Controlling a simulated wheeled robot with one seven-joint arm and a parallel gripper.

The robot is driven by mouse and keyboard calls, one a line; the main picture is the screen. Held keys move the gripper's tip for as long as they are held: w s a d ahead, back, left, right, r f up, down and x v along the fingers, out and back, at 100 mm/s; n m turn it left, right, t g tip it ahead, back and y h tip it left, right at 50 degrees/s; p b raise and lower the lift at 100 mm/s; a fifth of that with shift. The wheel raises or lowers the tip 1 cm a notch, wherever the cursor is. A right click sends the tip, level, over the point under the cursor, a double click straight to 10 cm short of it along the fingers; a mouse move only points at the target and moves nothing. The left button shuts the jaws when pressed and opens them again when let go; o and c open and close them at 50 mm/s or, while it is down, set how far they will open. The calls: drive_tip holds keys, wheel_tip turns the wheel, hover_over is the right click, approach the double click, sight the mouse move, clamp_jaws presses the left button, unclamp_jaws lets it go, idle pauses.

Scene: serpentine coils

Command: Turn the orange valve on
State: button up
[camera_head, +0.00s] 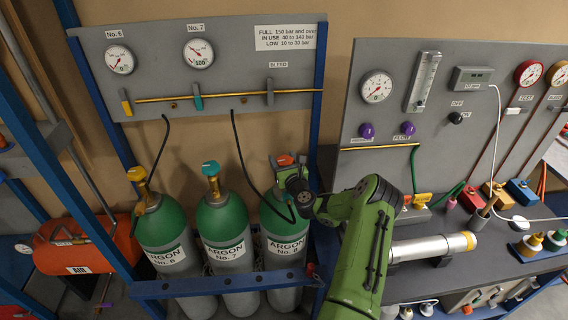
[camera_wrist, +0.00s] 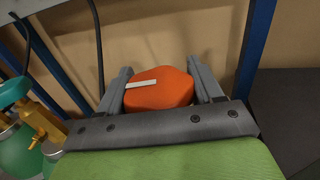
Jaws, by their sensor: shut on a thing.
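The orange valve (camera_head: 286,160) is the knob on top of the rightmost green and grey argon cylinder (camera_head: 284,222) in the head view. In the wrist view the orange knob (camera_wrist: 160,90) sits between my two grey fingers, with a white line on its top tilted slightly up to the right. My gripper (camera_wrist: 161,92) is shut on the knob, one finger on each side. In the head view my gripper (camera_head: 287,163) is at the cylinder's top, and my green arm hides part of the cylinder's right side.
Two more argon cylinders stand to the left, one with a yellow knob (camera_head: 137,174) and one with a teal knob (camera_head: 210,168). A blue rail (camera_head: 222,284) runs in front of them. A black hose (camera_head: 241,150) hangs close to my gripper. A dark bench (camera_head: 480,250) lies at right.

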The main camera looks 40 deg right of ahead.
drive_tip(key=n+y+b, duration=0.1)
drive_tip(key=y, duration=0.1)
drive_tip(key=n+t+y+b, duration=0.1)
drive_tip(key=n+y, duration=0.1)
drive_tip(key=y, duration=0.1)
drive_tip(key=shift+a+f+n+y+b, duration=0.15)
drive_tip(key=shift+n+y+b, duration=0.15)
drive_tip(key=n+y+b, duration=0.1)
drive_tip(key=y, duration=0.1)
drive_tip(key=n+y+b, duration=0.1)
drive_tip(key=y, duration=0.1)
drive_tip(key=shift+a+n+b, duration=0.2)
drive_tip(key=shift+n+b, duration=0.2)
drive_tip(key=y+b, duration=0.1)
drive_tip(key=n+y+b, duration=0.1)
drive_tip(key=n+y, duration=0.1)
drive_tip(key=shift+a+g+y+b, duration=0.25)
drive_tip(key=shift+g+y+b, duration=0.05)
drive_tip(key=shift+g+b, duration=0.1)
drive_tip(key=n+y+b, duration=0.1)
drive_tip(key=n+g+y+b, duration=0.1)
drive_tip(key=shift+s+a+y+b, duration=0.1)
drive_tip(key=shift+a+y+b, duration=0.1)
drive_tip(key=shift+y+b, duration=0.15)
drive_tip(key=shift+n+g+y, duration=0.4)
drive_tip(key=shift+y, duration=0.05)
drive_tip(key=o, duration=1)
drive_tip(key=shift+a, duration=0.1)
drive_tip(key=shift+c, duration=0.2)
